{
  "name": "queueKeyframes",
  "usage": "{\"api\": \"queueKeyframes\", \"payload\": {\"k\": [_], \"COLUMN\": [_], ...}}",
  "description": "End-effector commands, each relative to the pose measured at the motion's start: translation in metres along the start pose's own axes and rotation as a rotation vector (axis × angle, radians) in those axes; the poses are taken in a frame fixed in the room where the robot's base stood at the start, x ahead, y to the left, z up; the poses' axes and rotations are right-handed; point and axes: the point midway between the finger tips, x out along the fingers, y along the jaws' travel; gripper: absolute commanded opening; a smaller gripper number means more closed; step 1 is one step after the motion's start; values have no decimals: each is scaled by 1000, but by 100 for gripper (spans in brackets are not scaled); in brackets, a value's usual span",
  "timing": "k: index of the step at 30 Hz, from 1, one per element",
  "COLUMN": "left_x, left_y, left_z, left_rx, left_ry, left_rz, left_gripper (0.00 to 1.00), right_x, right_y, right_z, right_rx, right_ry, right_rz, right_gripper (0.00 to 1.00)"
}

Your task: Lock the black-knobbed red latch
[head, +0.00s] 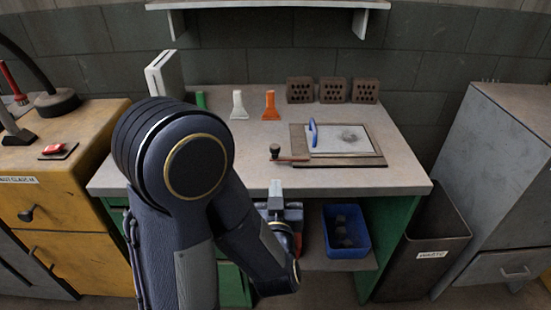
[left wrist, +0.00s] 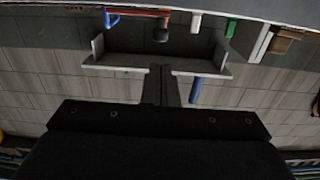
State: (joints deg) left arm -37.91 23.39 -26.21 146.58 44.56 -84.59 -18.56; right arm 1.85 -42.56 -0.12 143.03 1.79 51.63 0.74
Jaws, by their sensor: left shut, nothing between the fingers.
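The red latch (head: 294,159) is a thin red bar with a black knob (head: 275,151) at its left end. It lies at the left side of a flat framed board (head: 375,161) on the workbench. In the left wrist view the red bar (left wrist: 137,12) and black knob (left wrist: 161,35) show at the top edge, beyond the fingers. My left gripper (head: 276,187) is at the bench's front edge, on the near side of the knob and apart from it. Its fingers (left wrist: 161,85) are shut and empty. My right gripper is not in view.
A blue handle (head: 313,132) stands on the board's grey plate. White (head: 239,106) and orange (head: 269,106) scrapers and several hollow bricks (head: 300,90) stand behind. A blue bin (head: 345,237) sits on the lower shelf. The bench top (head: 405,178) is clear at the front right.

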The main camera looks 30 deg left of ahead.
Motion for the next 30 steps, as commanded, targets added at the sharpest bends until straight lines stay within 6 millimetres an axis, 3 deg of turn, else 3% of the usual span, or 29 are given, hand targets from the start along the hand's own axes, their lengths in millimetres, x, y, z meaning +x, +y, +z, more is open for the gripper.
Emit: {"api": "queueKeyframes", "payload": {"k": [9, 15, 21, 30], "left_x": [70, 100, 112, 113], "left_y": [-1, -1, 0, 0], "left_z": [0, 0, 0, 0], "left_rx": [0, 1, 0, -1], "left_ry": [2, 1, 0, -1], "left_rz": [-4, -2, -1, 0], "left_gripper": [0, 0, 0, 0], "right_x": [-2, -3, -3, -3], "right_y": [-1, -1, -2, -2], "right_z": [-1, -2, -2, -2], "right_rx": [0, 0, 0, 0], "right_ry": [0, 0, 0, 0], "right_rz": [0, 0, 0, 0], "right_gripper": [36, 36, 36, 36]}}
